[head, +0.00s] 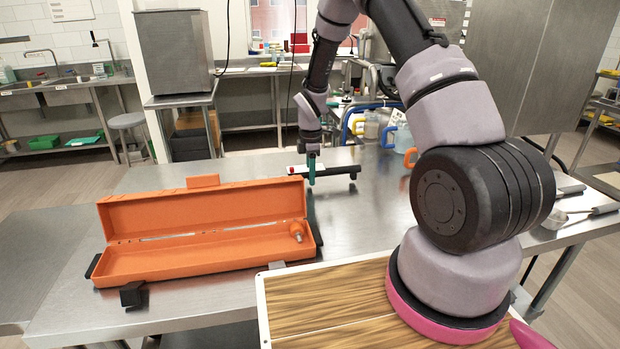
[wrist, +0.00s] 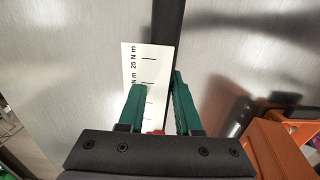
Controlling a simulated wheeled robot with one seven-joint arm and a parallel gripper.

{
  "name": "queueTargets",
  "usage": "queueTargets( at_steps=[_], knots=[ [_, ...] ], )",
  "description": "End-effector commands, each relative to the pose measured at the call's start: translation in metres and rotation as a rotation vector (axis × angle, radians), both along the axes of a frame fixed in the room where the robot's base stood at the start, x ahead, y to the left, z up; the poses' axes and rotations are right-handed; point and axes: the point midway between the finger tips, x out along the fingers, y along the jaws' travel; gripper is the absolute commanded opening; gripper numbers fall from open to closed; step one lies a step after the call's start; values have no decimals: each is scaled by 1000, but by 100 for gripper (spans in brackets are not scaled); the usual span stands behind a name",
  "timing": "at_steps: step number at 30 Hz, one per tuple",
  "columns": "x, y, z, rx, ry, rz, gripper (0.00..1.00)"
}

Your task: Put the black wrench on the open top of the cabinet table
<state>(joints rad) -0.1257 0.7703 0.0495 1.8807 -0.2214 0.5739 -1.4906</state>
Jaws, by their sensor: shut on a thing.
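The black wrench (head: 338,171), a long dark bar with a white, red-marked part at its left, lies across my gripper (head: 312,168) in the head view. My gripper's green fingers are shut on it. In the wrist view the dark shaft of the wrench (wrist: 168,30) runs up from between the fingers (wrist: 158,85), beside a white scale label reading "25 N m". The wrench is level, over the steel table (head: 350,225); its exact height cannot be told. I cannot tell for sure whether this steel table is the cabinet table.
An open orange case (head: 200,238) stands on the steel table left of my gripper; its edge also shows in the wrist view (wrist: 275,150). Jugs with coloured handles (head: 390,130) stand at the back right. Bare steel lies right of the case.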

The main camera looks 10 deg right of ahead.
Motion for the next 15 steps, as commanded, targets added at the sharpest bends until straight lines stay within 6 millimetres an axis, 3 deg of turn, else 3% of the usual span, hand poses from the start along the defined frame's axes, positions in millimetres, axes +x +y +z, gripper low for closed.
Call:
queueTargets(
  at_steps=[3, 13, 14, 15],
  knots=[
    [0, 0, -10, 0, -1, 0, 0],
    [0, 0, -13, 0, -1, -1, 0],
    [0, 0, -12, 0, -1, -1, 44],
    [0, 0, -12, 0, -1, -1, 60]
  ],
)
